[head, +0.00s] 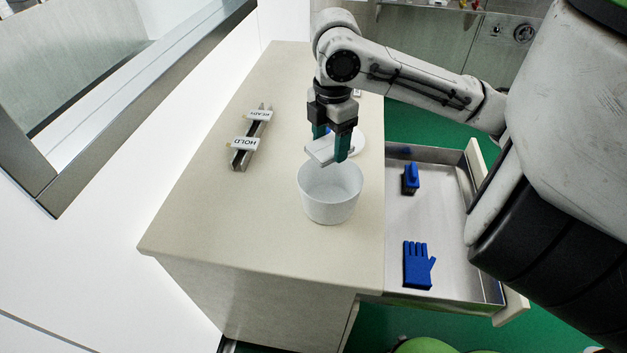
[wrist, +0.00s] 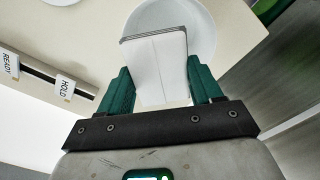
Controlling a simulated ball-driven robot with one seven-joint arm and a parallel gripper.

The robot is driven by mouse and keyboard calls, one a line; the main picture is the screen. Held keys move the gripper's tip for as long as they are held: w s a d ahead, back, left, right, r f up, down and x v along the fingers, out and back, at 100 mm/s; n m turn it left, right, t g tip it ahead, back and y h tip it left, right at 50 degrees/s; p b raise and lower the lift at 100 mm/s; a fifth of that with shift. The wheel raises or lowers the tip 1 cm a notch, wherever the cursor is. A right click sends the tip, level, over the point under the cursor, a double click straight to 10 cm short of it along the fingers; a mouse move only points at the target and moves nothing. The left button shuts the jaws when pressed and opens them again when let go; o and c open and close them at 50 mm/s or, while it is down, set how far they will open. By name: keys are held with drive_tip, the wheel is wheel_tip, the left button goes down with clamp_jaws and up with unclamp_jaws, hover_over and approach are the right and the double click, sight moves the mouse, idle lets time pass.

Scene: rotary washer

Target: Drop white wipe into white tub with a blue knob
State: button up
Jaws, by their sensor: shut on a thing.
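My gripper (head: 338,148) is shut on a flat white wipe (head: 320,152), its teal fingers at either side. In the wrist view, the wipe (wrist: 160,70) lies between the fingers (wrist: 165,92) and has a grey band along its far edge. The white tub (head: 330,205) stands open and upright on the counter; the wipe is held above its far rim, apart from its floor. The tub (wrist: 203,30) shows behind the wipe in the wrist view. A white round lid (head: 358,142) lies beyond the tub, partly hidden by my gripper; a bit of blue shows near it.
A dark rail with READY (head: 260,115) and HOLD (head: 245,144) labels lies on the counter (head: 200,215) at left. An open metal drawer (head: 400,215) at right holds a blue glove (head: 418,265) and a blue object (head: 411,180). The counter's near left is clear.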

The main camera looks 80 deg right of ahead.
drive_tip(key=shift+w+d+f, duration=0.1)
drive_tip(key=shift+w, duration=0.05)
wheel_tip(320, 180, down, 6)
drive_tip(key=b, duration=0.5)
drive_tip(key=o, duration=1.1)
wheel_tip(320, 180, up, 11)
drive_tip(key=shift+r, duration=0.1)
idle(0.5)
